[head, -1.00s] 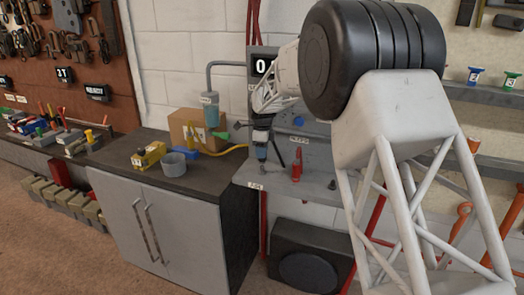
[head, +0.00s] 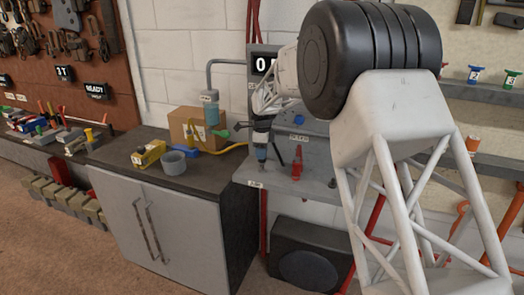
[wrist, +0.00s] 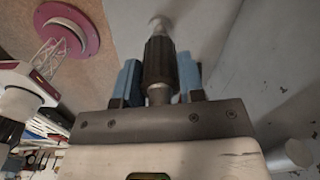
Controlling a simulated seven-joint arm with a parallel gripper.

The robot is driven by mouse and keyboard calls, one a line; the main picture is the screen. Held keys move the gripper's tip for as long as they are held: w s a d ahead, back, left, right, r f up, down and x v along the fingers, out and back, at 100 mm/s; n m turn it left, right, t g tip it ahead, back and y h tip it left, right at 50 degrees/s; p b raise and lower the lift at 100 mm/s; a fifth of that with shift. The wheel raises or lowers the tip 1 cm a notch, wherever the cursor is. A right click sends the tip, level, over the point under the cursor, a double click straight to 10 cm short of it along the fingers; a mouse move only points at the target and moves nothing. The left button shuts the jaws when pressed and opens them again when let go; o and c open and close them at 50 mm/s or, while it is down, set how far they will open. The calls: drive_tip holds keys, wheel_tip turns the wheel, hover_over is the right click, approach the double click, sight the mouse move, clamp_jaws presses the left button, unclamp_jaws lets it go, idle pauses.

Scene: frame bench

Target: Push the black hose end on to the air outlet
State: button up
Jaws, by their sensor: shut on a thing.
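My gripper (wrist: 160,80) has two blue fingers, shut on the black ridged hose end (wrist: 159,62). A metal collar shows at the hose end's near side. In the wrist view a pale round fitting (wrist: 158,24) lies in line just beyond the hose end; it may be the air outlet. I cannot tell whether the two touch or how far they overlap. In the head view my gripper (head: 261,152) points down over the grey shelf (head: 276,187), near a small label on its front edge. The hose end and outlet are too small to make out there.
A red upright fitting (head: 297,166) stands on the shelf right of my gripper.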

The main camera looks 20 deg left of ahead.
drive_tip(key=shift+f, duration=1.35)
drive_tip(key=o, duration=1.1)
drive_tip(key=shift+r, duration=3.9)
